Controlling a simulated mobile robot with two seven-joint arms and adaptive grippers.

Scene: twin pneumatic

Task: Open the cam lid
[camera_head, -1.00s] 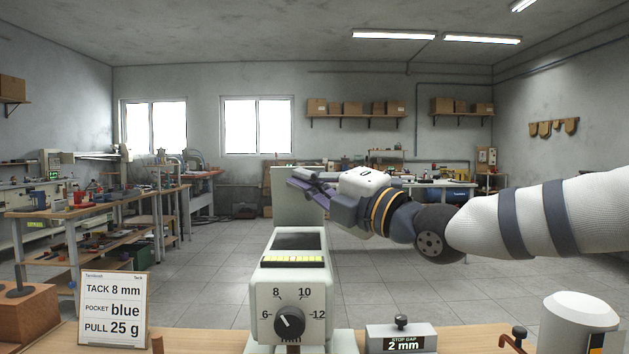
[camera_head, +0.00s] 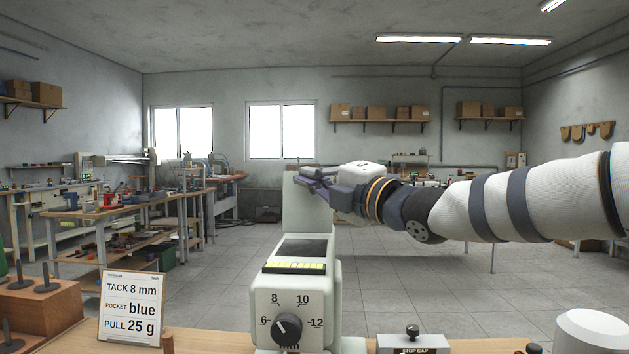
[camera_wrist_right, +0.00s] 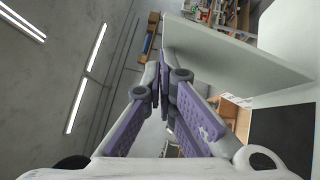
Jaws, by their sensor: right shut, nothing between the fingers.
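The pale machine (camera_head: 296,290) stands on the bench with a dial on its front. A pale upright panel (camera_head: 303,220) rises behind its dark top; it looks like the raised cam lid. It also shows as a large pale plate in the right wrist view (camera_wrist_right: 225,55). My right gripper (camera_head: 297,178) reaches in from the right across the upper part of the panel. In the right wrist view its purple fingers (camera_wrist_right: 164,75) are together and empty, close beside the plate. I cannot tell whether they touch it. My left gripper is not in view.
A card (camera_head: 131,305) stands on the bench at the left, beside a wooden block with pegs (camera_head: 40,305). A stop gap block (camera_head: 412,343) and a white cylinder (camera_head: 592,332) are at the right. My right arm spans the space above them.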

